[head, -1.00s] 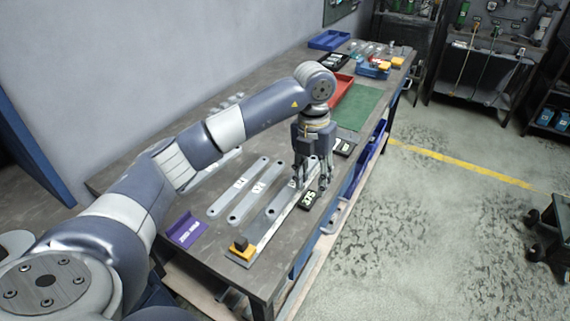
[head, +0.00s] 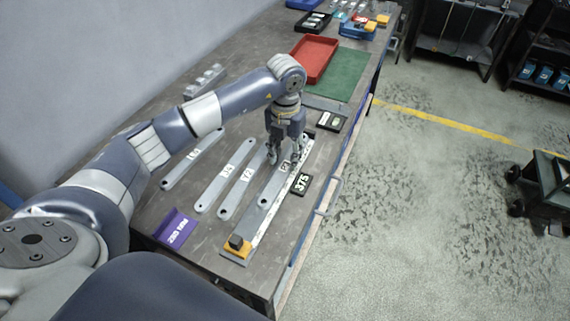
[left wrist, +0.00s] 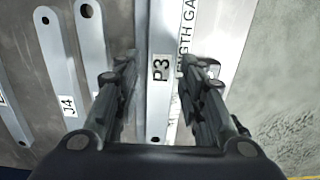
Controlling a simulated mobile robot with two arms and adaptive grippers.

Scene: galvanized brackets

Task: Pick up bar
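A flat grey metal bar (head: 270,192) labelled P3 lies along a pale strip marked as a length gauge (head: 263,219) on the workbench. The bar also shows in the left wrist view (left wrist: 160,105), running between my fingers. My left gripper (head: 284,162) points down over the far part of the bar. In the left wrist view its two fingers (left wrist: 163,85) are spread, one on each side of the bar, with gaps between them and it. My right gripper is not in view.
Several other bars lie left of the gauge, including J4 (left wrist: 75,90). A yellow stop (head: 237,249) is at the gauge's near end, and a black 375 display (head: 302,183) is beside it. A purple holder (head: 175,228), red tray (head: 314,58) and green mat (head: 338,75) are also on the bench.

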